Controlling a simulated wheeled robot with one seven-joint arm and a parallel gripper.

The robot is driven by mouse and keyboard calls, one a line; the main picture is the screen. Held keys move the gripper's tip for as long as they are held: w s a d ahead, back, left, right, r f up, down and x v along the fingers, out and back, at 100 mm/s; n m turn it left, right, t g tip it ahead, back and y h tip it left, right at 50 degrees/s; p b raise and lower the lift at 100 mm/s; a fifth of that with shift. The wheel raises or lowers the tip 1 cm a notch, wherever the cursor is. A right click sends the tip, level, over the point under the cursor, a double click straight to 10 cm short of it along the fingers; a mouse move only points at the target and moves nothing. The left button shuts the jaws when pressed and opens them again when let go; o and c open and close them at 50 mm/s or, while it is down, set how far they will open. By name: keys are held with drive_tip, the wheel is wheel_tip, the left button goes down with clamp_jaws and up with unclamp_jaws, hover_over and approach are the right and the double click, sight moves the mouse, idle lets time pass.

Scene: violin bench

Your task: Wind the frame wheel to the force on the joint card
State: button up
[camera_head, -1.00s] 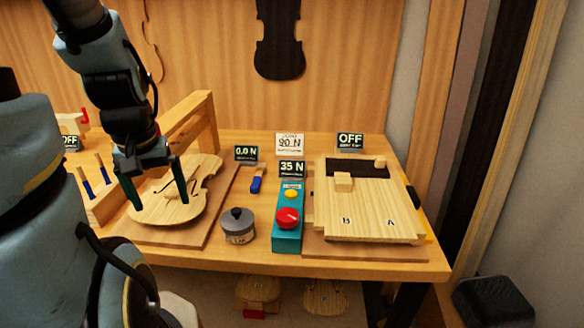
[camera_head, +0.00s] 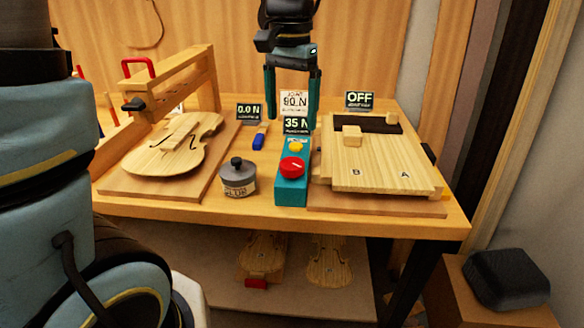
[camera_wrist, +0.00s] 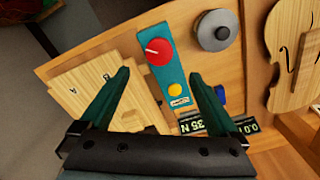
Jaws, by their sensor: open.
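A teal box (camera_head: 291,190) on the bench carries a red round knob (camera_head: 292,168) with a white mark and a yellow button (camera_head: 296,146). A small display (camera_head: 296,125) behind it reads 35 N. The white joint card (camera_head: 293,101) reads 90 N. My gripper (camera_head: 291,122) is open and empty, pointing down by the card and display, behind the knob in the picture. In the wrist view, the red knob (camera_wrist: 159,51) lies just beyond the gap between my open fingertips (camera_wrist: 160,73), with the yellow button (camera_wrist: 175,90) between the fingers.
A grey glue pot (camera_head: 238,179) stands left of the box, and a wooden board (camera_head: 375,178) marked B and A lies close on its right. A violin body (camera_head: 170,150) lies under a wooden frame at left. Displays read 0.0 N (camera_head: 249,113) and OFF (camera_head: 359,100).

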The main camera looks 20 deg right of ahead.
sight(293, 163)
wheel_tip(293, 163, down, 11)
drive_tip(key=shift+r+p, duration=0.15)
drive_tip(key=shift+p, duration=0.3)
drive_tip(key=c, duration=1.4)
drive_tip(key=shift+o, duration=0.2)
drive_tip(key=m+p, duration=0.1)
drive_tip(key=m, duration=0.2)
drive_tip(key=shift+r+m, duration=0.1)
drive_tip(key=shift+m, duration=0.2)
drive_tip(key=shift+d+m+p, duration=0.1)
drive_tip(key=shift+m+p, duration=0.4)
drive_tip(key=shift+m, duration=0.9)
